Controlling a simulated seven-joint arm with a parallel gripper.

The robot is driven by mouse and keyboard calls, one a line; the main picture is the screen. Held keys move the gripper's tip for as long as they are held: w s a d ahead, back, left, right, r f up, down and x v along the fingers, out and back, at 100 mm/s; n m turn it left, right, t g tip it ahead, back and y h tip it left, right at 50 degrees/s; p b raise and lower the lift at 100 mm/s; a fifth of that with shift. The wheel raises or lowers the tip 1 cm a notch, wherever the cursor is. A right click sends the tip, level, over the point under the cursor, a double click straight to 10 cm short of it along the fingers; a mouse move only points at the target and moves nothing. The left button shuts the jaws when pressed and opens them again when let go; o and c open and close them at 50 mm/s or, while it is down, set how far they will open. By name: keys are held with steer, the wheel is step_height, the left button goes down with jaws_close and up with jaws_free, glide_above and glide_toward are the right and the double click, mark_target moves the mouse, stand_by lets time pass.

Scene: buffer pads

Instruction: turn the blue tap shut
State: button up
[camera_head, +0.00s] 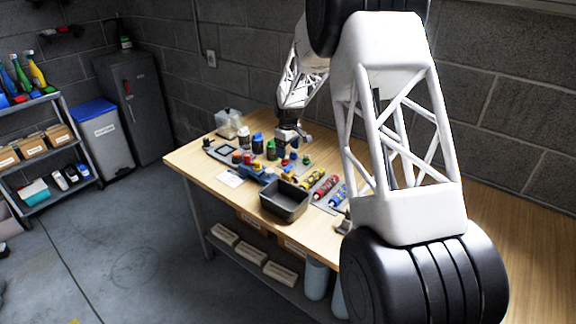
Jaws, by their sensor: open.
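My gripper (291,140) is small and far off in this view, at the end of my white lattice arm. It is over the back part of the wooden workbench, pointing down among small coloured parts. Its jaws are open, though the gap between them is too small to make out. Several small blue pieces (293,157) lie just below and in front of it. I cannot tell for sure which one is the blue tap or how its handle is turned. Whether the jaws touch any of these pieces is also unclear.
A dark open bin (284,201) stands at the workbench's (200,160) front edge. Red cylinders (318,181) lie right of it. Dark bottles (257,143) stand left of my gripper, and a clear container (228,122) is at the back left. The bench's front left is mostly clear.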

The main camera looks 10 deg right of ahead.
mark_target(288, 166)
steer(key=shift+f, duration=3.8)
steer(key=shift+c, duration=0.2)
steer(key=c, duration=0.9)
